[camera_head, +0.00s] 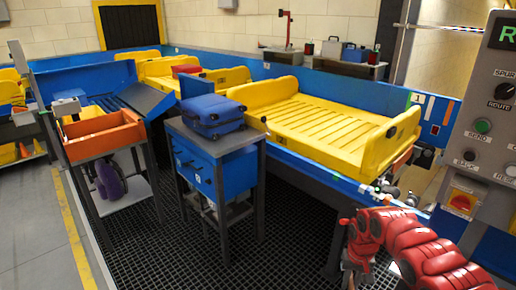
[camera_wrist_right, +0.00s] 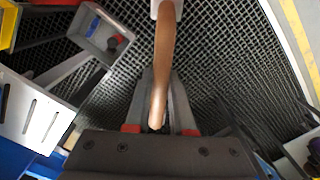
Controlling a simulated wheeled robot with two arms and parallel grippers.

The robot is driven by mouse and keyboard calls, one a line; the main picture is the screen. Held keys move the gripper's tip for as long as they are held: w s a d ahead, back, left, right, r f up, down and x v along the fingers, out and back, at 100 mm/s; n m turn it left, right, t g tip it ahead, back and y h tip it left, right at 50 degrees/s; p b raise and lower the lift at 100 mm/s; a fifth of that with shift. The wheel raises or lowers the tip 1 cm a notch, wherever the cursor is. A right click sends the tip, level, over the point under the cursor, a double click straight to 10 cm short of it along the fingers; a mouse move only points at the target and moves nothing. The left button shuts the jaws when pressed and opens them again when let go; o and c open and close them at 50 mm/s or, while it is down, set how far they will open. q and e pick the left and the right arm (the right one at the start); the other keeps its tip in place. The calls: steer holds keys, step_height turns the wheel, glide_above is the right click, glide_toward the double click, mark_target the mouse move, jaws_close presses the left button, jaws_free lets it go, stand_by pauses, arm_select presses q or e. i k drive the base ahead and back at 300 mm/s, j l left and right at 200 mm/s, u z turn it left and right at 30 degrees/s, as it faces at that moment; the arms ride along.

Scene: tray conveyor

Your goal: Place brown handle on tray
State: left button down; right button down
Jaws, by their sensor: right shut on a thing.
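The brown handle (camera_wrist_right: 164,62) is a long, slightly curved piece in the right wrist view, with a pale end at the top. My right gripper (camera_wrist_right: 160,128) is shut on it, with red pads either side of its lower end. In the head view my right gripper (camera_head: 352,262) is at the lower right, below the near end of the nearest yellow tray (camera_head: 372,150), and apart from it. The handle cannot be made out in the head view. The tray lies on the blue conveyor and looks empty. My left gripper is not in view.
A blue case (camera_head: 213,112) sits on a grey-and-blue stand (camera_head: 215,165) left of the tray. An orange bin (camera_head: 105,138) tops a cart further left. A control panel (camera_head: 490,130) stands at the right. Dark grating (camera_head: 270,255) covers the floor below.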

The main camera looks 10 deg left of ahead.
mark_target(341, 138)
steer(key=i+j+u, duration=0.2)
steer(key=i, duration=0.3)
steer(key=i+u, duration=0.2)
steer(key=i, duration=0.3)
